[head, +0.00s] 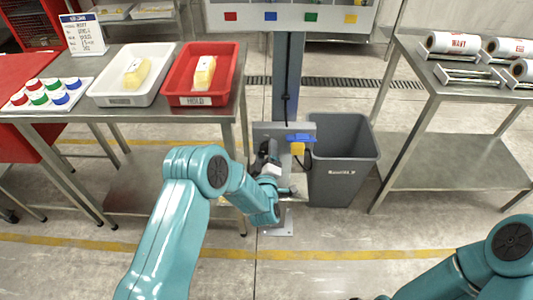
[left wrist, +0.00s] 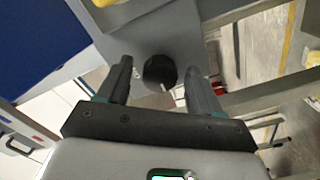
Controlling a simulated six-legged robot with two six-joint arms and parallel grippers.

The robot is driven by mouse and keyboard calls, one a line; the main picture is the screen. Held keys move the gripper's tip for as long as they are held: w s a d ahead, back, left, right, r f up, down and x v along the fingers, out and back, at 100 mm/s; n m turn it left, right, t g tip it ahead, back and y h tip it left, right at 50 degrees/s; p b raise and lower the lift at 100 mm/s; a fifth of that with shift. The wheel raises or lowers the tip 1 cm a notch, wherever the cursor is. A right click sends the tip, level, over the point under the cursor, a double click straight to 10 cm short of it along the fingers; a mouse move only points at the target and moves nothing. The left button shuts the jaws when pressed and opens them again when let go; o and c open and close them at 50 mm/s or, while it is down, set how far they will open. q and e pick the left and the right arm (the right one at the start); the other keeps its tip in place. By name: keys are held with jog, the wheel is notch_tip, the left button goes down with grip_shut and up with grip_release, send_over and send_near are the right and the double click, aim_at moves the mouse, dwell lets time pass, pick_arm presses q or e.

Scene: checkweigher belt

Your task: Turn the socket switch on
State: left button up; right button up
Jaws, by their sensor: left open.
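A grey mounting plate (head: 262,128) is fixed low on the blue-grey post. A blue socket part (head: 300,138) and a yellow plug (head: 297,149) with a black cable sit at its right side. My left gripper (head: 267,155) is in front of the plate, left of the yellow plug. In the left wrist view a round black knob (left wrist: 160,71), seemingly the switch, shows between the open fingers of my left gripper (left wrist: 158,78). Whether the fingers touch it, and its turned position, I cannot tell. My right arm shows at lower right, but its gripper does not.
A grey bin (head: 343,165) stands right of the post. The left table holds a white tray (head: 107,99), a red tray (head: 177,88) and several coloured caps. The right table (head: 433,77) carries film rolls. The floor in front is clear.

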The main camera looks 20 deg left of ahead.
pick_arm(q)
jog(key=c, duration=1)
jog(key=shift+c, duration=0.2)
jog(key=shift+f, duration=0.1)
jog(key=m+b, duration=0.3)
jog(key=shift+f, duration=0.15)
jog(key=m+b, duration=0.4)
jog(key=m, duration=0.1)
jog(key=shift+m, duration=0.4)
jog(key=m+b, duration=0.2)
jog(key=m, duration=0.2)
jog(key=shift+a+m, duration=0.1)
jog(key=shift+m, duration=0.2)
jog(key=shift+s+m+b, duration=0.1)
jog(key=shift+m+b, duration=0.45)
jog(key=shift+m, duration=1.65)
